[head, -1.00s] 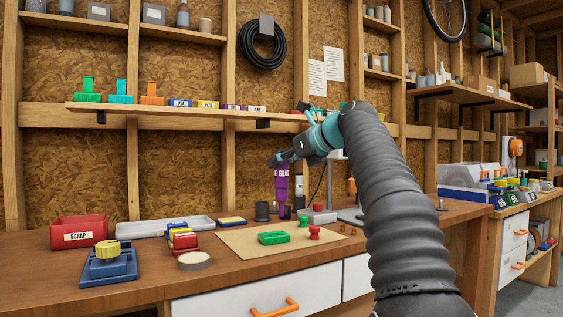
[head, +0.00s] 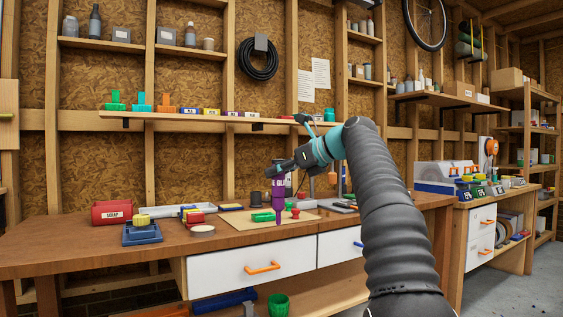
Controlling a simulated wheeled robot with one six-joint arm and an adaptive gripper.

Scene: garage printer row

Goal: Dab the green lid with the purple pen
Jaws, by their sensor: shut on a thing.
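My gripper (head: 277,168) is shut on the upper end of a purple pen (head: 279,196) that carries a pale label. The pen hangs upright with its tip down, in front of the tan mat (head: 302,219) in the head view. The green lid (head: 262,216) lies on that mat on the workbench, just left of the pen in the picture. The pen partly overlaps the area beside the lid. I cannot tell the depth gap between the tip and the lid.
A small red knobbed piece (head: 295,213) sits on the mat. Left on the bench (head: 60,243) are a red SCRAP bin (head: 112,213), a blue block with a yellow knob (head: 142,231) and a tape roll (head: 203,231). A white drawer (head: 225,273) is below.

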